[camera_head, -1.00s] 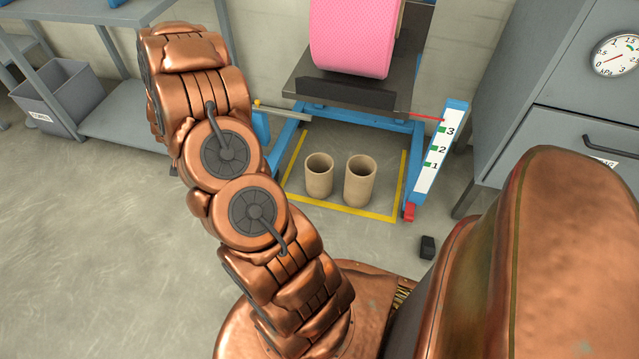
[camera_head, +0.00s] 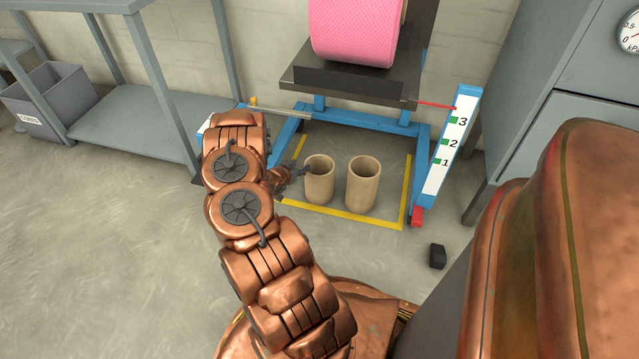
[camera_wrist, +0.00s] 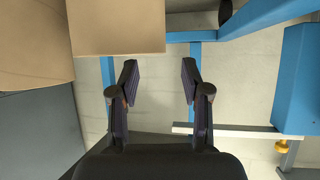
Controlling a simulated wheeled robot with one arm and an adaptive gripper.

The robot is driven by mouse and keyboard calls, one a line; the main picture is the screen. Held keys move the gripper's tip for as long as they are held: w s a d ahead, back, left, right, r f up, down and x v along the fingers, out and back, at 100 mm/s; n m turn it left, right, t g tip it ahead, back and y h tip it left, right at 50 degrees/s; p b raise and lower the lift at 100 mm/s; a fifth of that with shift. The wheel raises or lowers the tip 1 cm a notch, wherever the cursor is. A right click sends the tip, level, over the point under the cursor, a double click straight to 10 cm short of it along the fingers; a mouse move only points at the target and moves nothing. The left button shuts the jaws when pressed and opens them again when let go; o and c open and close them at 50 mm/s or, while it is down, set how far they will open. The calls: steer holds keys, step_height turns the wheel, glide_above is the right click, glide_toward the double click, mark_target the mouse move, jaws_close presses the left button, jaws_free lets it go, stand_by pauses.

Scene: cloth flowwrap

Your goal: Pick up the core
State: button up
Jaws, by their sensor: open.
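Two tan cardboard cores stand upright on the floor inside a yellow outline in the head view. The left core (camera_head: 319,182) is a little smaller than the right core (camera_head: 363,187). My gripper (camera_head: 302,171) is low at the left side of the left core; I cannot tell whether it touches. My arm partly hides the wrist. In the wrist view my gripper (camera_wrist: 160,80) is open, with nothing between its fingers. Tan core surfaces fill the upper left there, one core (camera_wrist: 117,28) just above the left finger; which core is which is unclear.
A blue stand (camera_head: 425,165) with a dark platform (camera_head: 345,90) bearing a pink roll (camera_head: 353,32) rises behind the cores. A numbered post (camera_head: 452,145) and a small black block (camera_head: 437,256) are to the right. A grey shelf (camera_head: 140,130) stands left. Front floor is clear.

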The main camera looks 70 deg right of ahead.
mark_target(306, 163)
steer(key=shift+b+x, duration=0.35)
steer(key=shift+x, duration=0.9)
steer(key=shift+b+x, duration=0.8)
steer(key=shift+x, duration=1.6)
jaws_close()
